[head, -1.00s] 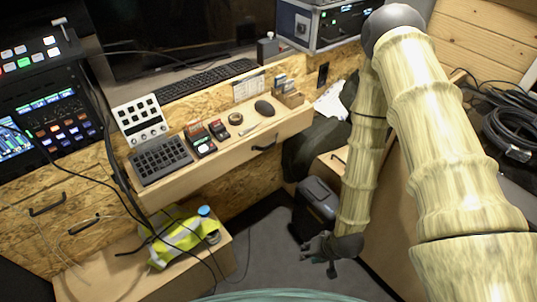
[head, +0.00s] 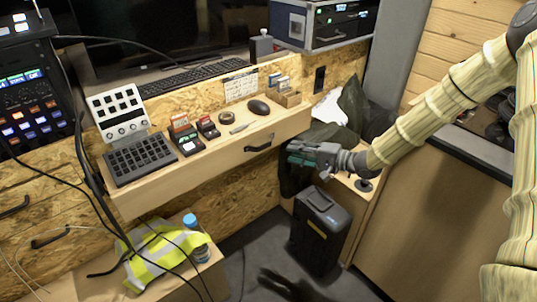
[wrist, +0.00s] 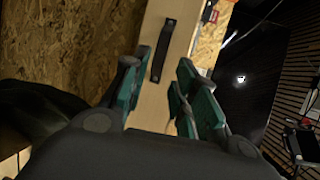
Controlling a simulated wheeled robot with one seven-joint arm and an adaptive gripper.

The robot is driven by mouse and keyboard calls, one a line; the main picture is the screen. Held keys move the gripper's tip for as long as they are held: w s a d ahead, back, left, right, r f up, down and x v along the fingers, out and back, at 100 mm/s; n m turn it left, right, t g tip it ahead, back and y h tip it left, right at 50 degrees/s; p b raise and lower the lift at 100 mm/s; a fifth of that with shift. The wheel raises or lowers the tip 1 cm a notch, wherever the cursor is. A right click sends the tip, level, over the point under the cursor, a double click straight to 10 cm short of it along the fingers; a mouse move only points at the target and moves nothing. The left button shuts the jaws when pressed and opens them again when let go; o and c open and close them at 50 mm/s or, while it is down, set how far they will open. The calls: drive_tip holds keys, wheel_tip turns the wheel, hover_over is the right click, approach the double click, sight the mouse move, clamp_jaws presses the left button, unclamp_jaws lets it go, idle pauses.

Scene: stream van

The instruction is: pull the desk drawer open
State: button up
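The desk drawer (head: 200,172) has a pale wood front below the desktop items, and it looks shut. Its dark bar handle (head: 258,147) is at the right part of the front. My gripper (head: 291,153) is just right of the handle in the head view, apart from it and pointing towards it. In the wrist view my gripper (wrist: 157,85) is open, with its green-padded fingers apart and nothing between them. The handle (wrist: 162,50) shows ahead, lined up with the gap between the fingers. The drawer front (wrist: 151,100) runs behind it.
Keypads, a mouse (head: 259,107) and small items lie above the drawer. A hi-vis vest (head: 165,250) and a bottle (head: 194,235) are on a low box. A wood cabinet (head: 425,215) stands at the right.

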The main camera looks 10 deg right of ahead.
drive_tip(key=x, duration=1)
drive_tip(key=shift+w+a, duration=0.3)
drive_tip(key=shift+r, duration=0.1)
clamp_jaws()
